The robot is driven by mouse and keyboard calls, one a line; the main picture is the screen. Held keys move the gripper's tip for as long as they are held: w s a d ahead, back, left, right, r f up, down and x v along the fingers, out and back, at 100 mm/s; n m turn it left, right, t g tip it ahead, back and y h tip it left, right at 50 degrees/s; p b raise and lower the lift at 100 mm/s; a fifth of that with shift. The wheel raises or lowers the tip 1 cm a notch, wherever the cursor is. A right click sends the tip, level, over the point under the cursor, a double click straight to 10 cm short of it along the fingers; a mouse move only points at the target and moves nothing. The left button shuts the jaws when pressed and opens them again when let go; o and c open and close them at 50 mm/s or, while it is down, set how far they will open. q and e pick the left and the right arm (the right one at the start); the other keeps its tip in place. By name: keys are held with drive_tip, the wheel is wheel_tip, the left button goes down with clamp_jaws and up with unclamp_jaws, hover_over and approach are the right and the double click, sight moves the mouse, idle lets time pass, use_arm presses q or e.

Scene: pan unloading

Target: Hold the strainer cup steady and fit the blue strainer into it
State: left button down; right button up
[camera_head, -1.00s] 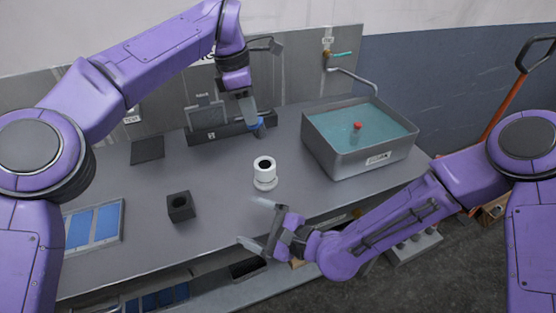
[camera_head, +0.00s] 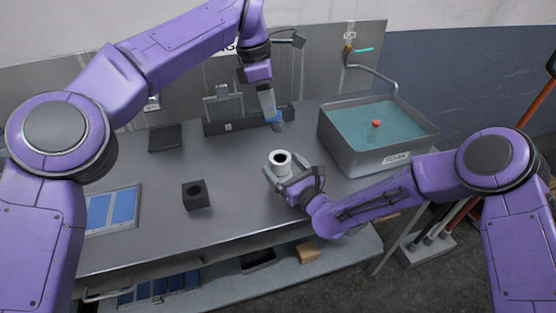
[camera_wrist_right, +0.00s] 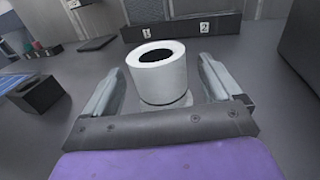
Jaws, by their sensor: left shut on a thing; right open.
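The white strainer cup (camera_head: 280,161) stands upright on the grey table, with a dark round opening on top. In the right wrist view the cup (camera_wrist_right: 158,82) sits between the two fingers of my right gripper (camera_wrist_right: 160,90). My right gripper (camera_head: 280,178) is open around the cup, with a gap showing on each side. My left gripper (camera_head: 271,108) is shut on the blue strainer (camera_head: 276,121), above the table behind the cup. The strainer is small and partly hidden by the fingers.
A grey basin of water (camera_head: 350,150) with a red-topped float (camera_head: 376,124) stands right of the cup. A black block with a hole (camera_head: 196,196) and a tray of blue panels (camera_head: 112,210) are at left. A numbered dark rack (camera_head: 222,127) stands at the back.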

sight(276, 159)
use_arm(q)
drive_tip(key=shift+w+a+f, duration=0.1)
drive_tip(key=shift+w+a, duration=0.05)
use_arm(e)
drive_tip(key=x, duration=0.3)
drive_tip(key=shift+w+a+f, duration=0.1)
drive_tip(key=shift+w+a, duration=0.15)
drive_tip(key=shift+w, duration=0.05)
